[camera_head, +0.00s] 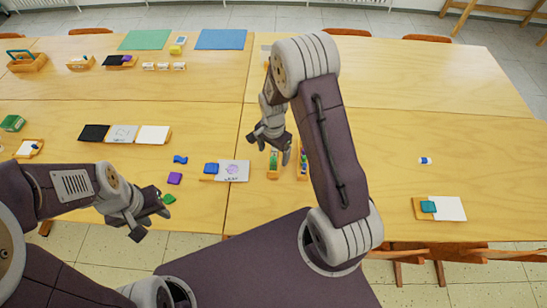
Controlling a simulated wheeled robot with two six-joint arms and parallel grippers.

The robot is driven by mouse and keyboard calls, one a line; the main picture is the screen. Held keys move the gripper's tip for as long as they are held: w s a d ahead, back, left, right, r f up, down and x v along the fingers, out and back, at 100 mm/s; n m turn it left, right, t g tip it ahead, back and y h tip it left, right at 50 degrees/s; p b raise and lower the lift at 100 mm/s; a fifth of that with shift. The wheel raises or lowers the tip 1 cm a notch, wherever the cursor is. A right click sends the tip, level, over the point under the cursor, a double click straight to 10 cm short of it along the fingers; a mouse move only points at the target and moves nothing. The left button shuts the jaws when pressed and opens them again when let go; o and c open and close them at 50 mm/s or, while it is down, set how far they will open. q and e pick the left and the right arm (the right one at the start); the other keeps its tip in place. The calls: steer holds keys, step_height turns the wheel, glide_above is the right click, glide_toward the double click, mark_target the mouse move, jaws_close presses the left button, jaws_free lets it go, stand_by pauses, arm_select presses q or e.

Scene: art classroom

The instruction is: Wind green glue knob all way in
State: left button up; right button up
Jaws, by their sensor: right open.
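A small narrow wooden holder with a green item (273,161) stands on the table just below my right gripper (271,150). I cannot tell at this size whether the green item is the glue or its knob. A second narrow holder (303,171) with coloured items stands to its right, partly hidden by my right arm. My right gripper is open, fingers pointing down, and nothing shows between them. My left gripper (151,222) is open and empty at the table's front edge.
A row of black, grey and white pads (122,134) lies behind. A white sheet (447,208) lies at right. The right tabletop is mostly clear.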

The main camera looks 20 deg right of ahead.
steer(key=shift+f+b, duration=0.85)
steer(key=shift+f, duration=0.3)
steer(key=c, duration=1.6)
steer(key=shift+c, duration=0.2)
